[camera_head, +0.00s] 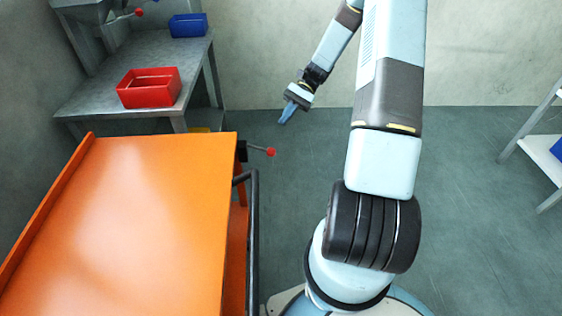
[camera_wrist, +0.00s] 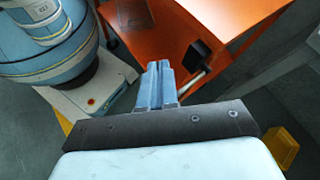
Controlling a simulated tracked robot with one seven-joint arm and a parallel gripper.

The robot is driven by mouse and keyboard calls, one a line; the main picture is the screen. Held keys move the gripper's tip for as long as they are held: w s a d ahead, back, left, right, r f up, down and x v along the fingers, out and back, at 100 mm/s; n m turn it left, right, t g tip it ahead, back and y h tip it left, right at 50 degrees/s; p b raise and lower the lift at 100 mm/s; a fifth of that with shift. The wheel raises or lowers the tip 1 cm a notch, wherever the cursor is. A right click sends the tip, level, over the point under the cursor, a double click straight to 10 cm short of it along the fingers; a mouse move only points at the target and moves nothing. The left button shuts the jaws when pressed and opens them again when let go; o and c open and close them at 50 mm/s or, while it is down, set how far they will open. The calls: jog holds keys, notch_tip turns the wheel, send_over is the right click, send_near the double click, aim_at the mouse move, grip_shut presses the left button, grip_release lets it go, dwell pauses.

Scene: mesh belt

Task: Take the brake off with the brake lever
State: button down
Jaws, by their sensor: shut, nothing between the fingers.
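The brake lever (camera_head: 270,152) is a short rod with a red knob, sticking out to the right from a black block (camera_head: 242,151) at the far right corner of the orange cart (camera_head: 120,225). In the wrist view the black block (camera_wrist: 197,55) shows on the orange cart (camera_wrist: 150,40), and the lever's pale rod (camera_wrist: 194,83) runs down toward my fingers, just right of them. The knob is not visible there. My gripper (camera_head: 286,116), with blue fingers (camera_wrist: 161,68), is shut and empty. It is beyond the lever in the head view, apart from it.
A dark handrail (camera_head: 254,240) runs along the cart's right side. A metal bench (camera_head: 105,98) with a red bin (camera_head: 148,95) and a blue bin (camera_head: 188,25) stands behind the cart. Another red-knobbed lever (camera_head: 138,12) is above it. A yellow bin (camera_wrist: 281,147) is on the floor.

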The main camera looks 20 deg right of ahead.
jog(key=s+d+f+m+t+y, duration=0.1)
jog(key=f+m+t+y, duration=0.5)
jog(key=f, duration=0.9)
jog(key=s+d+f+m+t+y, duration=0.1)
jog(key=f+m+t+y, duration=0.6)
jog(key=f, duration=0.9)
jog(key=shift+d+f+t+y, duration=0.25)
jog(key=shift+d+t+y, duration=0.6)
jog(key=shift+t+y, duration=0.05)
jog(key=shift+a, duration=0.1)
jog(key=d+r+x, duration=0.2)
jog(key=x, duration=1)
jog(key=shift+s+a+r, duration=0.25)
jog(key=shift+r, duration=0.1)
